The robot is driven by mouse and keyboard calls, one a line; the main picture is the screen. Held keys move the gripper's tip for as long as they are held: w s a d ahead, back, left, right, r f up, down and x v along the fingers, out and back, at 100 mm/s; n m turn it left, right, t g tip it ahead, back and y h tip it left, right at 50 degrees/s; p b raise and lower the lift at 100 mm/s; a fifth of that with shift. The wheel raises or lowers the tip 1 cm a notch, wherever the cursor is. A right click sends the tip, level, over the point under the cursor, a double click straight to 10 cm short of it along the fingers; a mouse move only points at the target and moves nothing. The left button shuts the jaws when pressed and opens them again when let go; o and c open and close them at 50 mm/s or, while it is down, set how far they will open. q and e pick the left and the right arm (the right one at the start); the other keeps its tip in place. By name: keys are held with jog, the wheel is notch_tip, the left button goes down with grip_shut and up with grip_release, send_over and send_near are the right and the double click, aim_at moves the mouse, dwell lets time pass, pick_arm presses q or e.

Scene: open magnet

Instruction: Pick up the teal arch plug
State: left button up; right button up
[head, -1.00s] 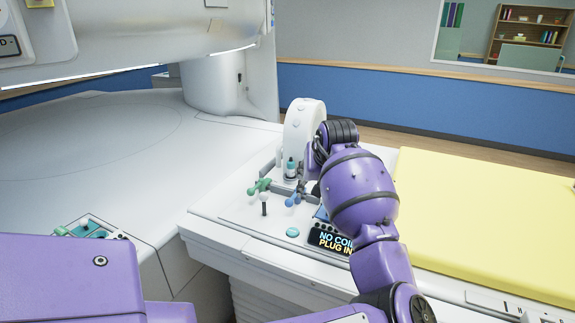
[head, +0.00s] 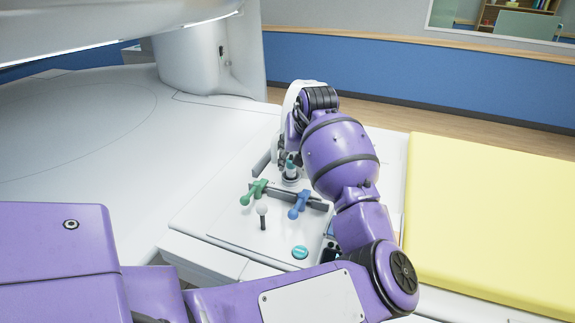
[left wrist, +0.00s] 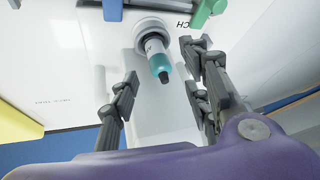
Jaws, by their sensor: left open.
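The teal arch plug (head: 291,166) stands in a round light socket, at the foot of the white arch coil (head: 291,103). In the left wrist view the plug (left wrist: 160,62) has a white and teal body with a dark tip that points toward the camera. My left gripper (left wrist: 160,88) is open, with one finger on each side below the plug's tip in the picture; I see no contact. In the head view my purple forearm and wrist hide most of this gripper and part of the arch. My right gripper is not in view.
A white-knobbed lever (head: 262,211) and a teal button (head: 300,252) are nearer. A yellow mattress (head: 490,215) lies to the right.

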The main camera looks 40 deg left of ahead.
aim_at(292, 166)
pick_arm(q)
jog(key=x, duration=0.7)
jog(key=shift+w+d+f, duration=0.15)
jog(key=shift+w, duration=0.05)
grip_shut()
